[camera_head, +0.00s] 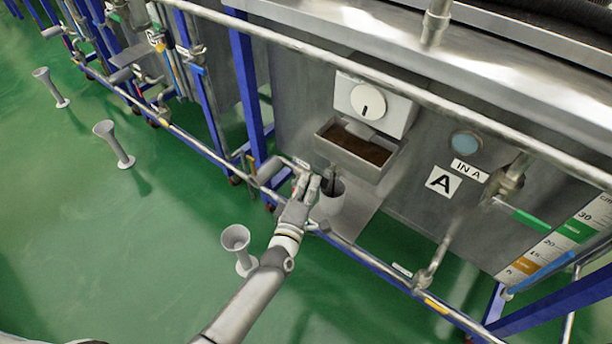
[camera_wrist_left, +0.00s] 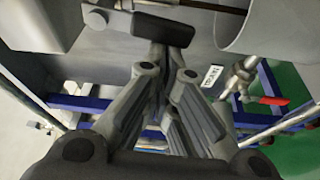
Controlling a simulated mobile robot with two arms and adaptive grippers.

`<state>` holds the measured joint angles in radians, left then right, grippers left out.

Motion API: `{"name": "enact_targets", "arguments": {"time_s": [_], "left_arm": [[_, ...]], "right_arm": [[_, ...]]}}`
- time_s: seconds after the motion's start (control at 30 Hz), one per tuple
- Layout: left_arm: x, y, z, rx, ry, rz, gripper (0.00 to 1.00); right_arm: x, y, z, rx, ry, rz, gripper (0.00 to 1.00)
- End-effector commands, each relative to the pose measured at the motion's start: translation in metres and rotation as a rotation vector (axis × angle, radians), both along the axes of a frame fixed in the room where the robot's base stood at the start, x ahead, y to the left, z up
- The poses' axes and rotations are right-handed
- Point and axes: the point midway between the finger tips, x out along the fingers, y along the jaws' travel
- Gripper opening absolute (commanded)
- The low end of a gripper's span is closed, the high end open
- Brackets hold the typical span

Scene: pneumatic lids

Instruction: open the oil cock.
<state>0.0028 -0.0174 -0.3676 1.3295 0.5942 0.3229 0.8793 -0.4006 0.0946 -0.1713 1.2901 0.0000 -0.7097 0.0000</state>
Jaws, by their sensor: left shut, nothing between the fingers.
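In the left wrist view the finger linkages meet at the top centre, at the closed gripper (camera_wrist_left: 162,55). A dark bar (camera_wrist_left: 163,28) lies across the fingertips there; I cannot tell whether it is a handle or the finger pads. A small dark part (camera_head: 330,180) shows at the cup in the head view. I cannot tell for certain which fitting is the oil cock. My right gripper is not in view.
Above the cup are a box of dark liquid (camera_head: 355,150) and a white dial (camera_head: 368,101). A valve with a red handle (camera_wrist_left: 268,100) shows in the left wrist view. A long rail (camera_head: 375,262) runs along the tank's foot. Green floor with pedestals (camera_head: 236,240) lies left.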

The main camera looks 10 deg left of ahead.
Motion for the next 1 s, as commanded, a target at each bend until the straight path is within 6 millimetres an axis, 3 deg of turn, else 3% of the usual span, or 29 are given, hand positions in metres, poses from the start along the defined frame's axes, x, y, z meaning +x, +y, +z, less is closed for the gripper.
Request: {"name": "enact_targets", "arguments": {"time_s": [0.4,1.0], "left_arm": [[-0.004,-0.007,-0.005,-0.126,0.074,-0.001,0.00],[-0.006,-0.007,-0.005,-0.136,0.079,-0.001,0.00]], "right_arm": [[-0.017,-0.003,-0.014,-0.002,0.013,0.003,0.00],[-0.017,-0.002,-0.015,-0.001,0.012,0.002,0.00]]}}
